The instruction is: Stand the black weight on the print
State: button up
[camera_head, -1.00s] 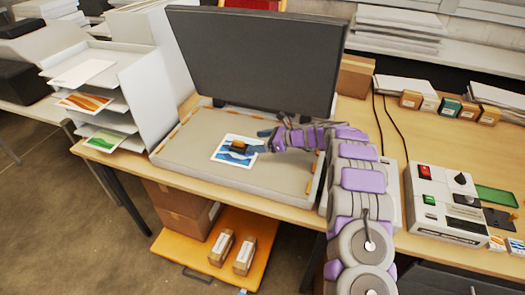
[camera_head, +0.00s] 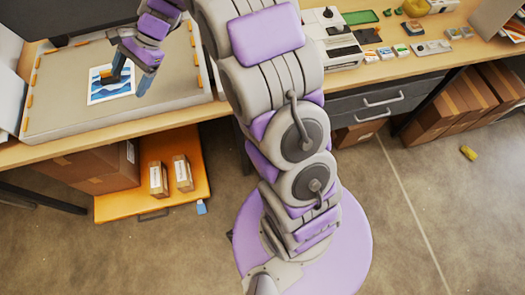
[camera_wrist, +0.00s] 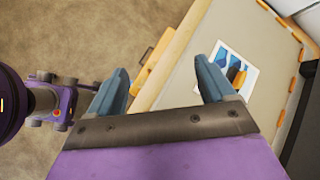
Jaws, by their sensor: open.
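The print (camera_head: 110,92), a white sheet with a blue wave picture, lies on the grey bed (camera_head: 60,125) of the press. A small dark and orange block, which looks like the black weight (camera_wrist: 237,76), stands on the print in the wrist view. I cannot tell exactly how upright it is. In the head view it is partly hidden by a finger. My gripper (camera_head: 133,75) is open, with its blue fingers apart and nothing between them.
The dark raised lid (camera_head: 75,15) stands behind the bed. A white control box (camera_head: 330,40) and small items are on the table to the right. An orange shelf (camera_head: 160,200) with boxes is below. Open floor lies in front.

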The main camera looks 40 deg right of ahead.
jog(key=s+d+r+n+h, duration=0.1)
jog(key=s+d+n+h, duration=0.2)
jog(key=s, duration=1)
jog(key=s+d+n+g+h, duration=0.1)
jog(key=s+d+n+h, duration=0.2)
jog(key=s, duration=1)
jog(key=s+d+r+n+g+h, duration=0.1)
jog(key=s+d+n+h, duration=0.2)
jog(key=s, duration=1)
jog(key=d+n, duration=0.3)
jog(key=d, duration=0.2)
jog(key=shift+d+r+n, duration=0.2)
jog(key=shift+r+n, duration=0.15)
jog(key=shift+n, duration=0.05)
